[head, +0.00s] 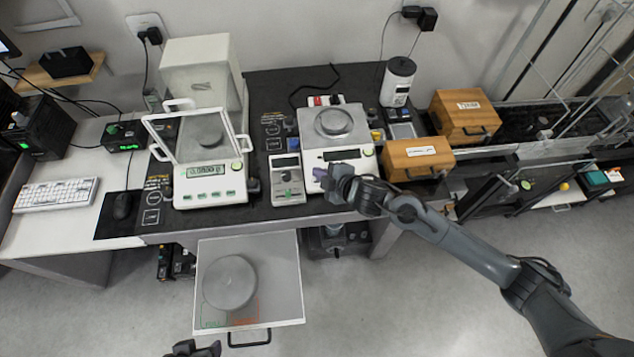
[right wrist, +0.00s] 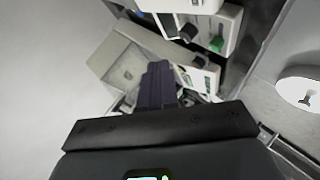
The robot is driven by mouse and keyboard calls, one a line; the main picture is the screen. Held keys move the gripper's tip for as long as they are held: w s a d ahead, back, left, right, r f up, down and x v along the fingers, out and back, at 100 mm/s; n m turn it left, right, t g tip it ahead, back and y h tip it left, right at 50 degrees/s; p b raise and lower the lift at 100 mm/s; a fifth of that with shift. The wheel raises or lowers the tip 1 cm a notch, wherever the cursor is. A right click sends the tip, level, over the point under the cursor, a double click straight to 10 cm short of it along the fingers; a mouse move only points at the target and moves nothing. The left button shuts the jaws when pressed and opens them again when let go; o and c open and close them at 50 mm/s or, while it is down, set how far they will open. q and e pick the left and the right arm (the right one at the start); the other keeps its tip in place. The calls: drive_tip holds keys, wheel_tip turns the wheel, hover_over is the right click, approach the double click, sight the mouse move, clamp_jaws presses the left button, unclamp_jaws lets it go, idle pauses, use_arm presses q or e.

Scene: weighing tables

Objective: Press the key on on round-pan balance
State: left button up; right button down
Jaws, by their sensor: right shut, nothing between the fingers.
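The round-pan balance (head: 348,168) is white, with a round metal pan (head: 334,122) on top. It stands on the dark table. Its front display (head: 343,155) looks dark, and a small round greenish key (head: 367,151) sits right of the display. My right gripper (head: 319,174) is shut and empty, at the balance's front left corner, left of and below the key. Contact with the balance cannot be told. Its purple fingers show together in the right wrist view (right wrist: 158,85). My left gripper (head: 193,349) is cut off at the bottom edge; its jaws are unclear.
A glass-shielded balance (head: 210,190) with a lit display stands left. A handheld-style meter (head: 288,180) lies between the balances. Wooden boxes (head: 416,158) (head: 464,116) stand right.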

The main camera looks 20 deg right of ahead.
drive_tip(key=b, duration=0.5)
hover_over(317, 182)
drive_tip(key=s, duration=0.3)
wheel_tip(317, 182, down, 6)
drive_tip(key=shift+w+f+b, duration=0.5)
drive_tip(key=shift+f+b, duration=0.15)
idle(0.4)
drive_tip(key=shift+f, duration=0.1)
idle(0.5)
drive_tip(key=shift+w+f, duration=0.1)
drive_tip(key=shift+f, duration=0.2)
drive_tip(key=shift+d, duration=0.1)
idle(0.3)
